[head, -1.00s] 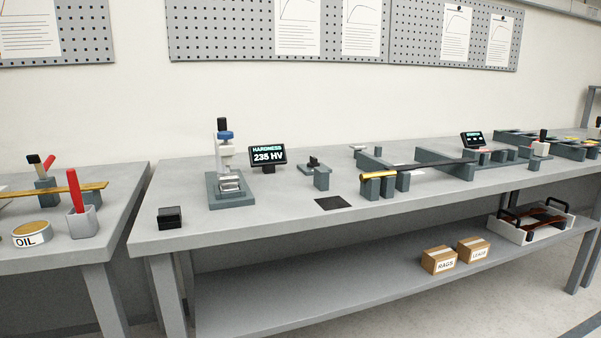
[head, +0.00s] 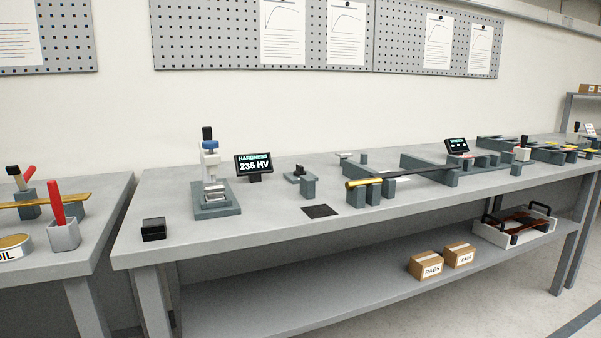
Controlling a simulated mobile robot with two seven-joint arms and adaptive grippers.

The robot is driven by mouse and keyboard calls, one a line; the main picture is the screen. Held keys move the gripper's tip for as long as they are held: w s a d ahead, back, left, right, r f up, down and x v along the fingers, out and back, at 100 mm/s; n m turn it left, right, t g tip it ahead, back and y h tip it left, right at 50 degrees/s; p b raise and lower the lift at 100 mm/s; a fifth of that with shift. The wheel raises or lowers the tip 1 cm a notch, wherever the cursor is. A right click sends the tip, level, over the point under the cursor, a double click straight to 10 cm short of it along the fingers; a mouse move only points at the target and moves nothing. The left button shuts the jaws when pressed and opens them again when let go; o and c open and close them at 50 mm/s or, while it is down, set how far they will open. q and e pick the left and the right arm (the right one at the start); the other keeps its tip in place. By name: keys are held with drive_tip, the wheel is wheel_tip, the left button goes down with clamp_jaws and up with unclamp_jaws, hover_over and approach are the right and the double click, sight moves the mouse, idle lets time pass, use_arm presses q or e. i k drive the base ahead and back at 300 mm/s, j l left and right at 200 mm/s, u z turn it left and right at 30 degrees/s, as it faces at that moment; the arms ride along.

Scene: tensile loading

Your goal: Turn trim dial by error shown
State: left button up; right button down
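No part clearly marked as a trim dial can be made out in the head view. A hardness tester (head: 211,180) with a black knob on top and a blue collar stands on the long grey bench. Beside it a small black display (head: 254,164) reads "HARDNESS 235 HV". A second small display (head: 457,146) stands farther right, its text too small to read. Small grey fixtures (head: 301,178) sit right of the hardness display. Neither of my grippers is in view.
The long bench (head: 262,222) has a clear front edge. A black block (head: 153,229), a dark mat (head: 320,211) and a gold-ended bar (head: 365,183) rest on it. Boxes (head: 426,265) and a tray (head: 490,232) are on the lower shelf. Another bench (head: 60,265) is at left.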

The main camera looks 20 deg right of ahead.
sight(299, 171)
drive_tip(key=i+l, duration=0.15)
drive_tip(key=i, duration=0.3)
drive_tip(key=i+l, duration=0.15)
drive_tip(key=i, duration=0.35)
drive_tip(key=i+l, duration=0.2)
drive_tip(key=i, duration=0.25)
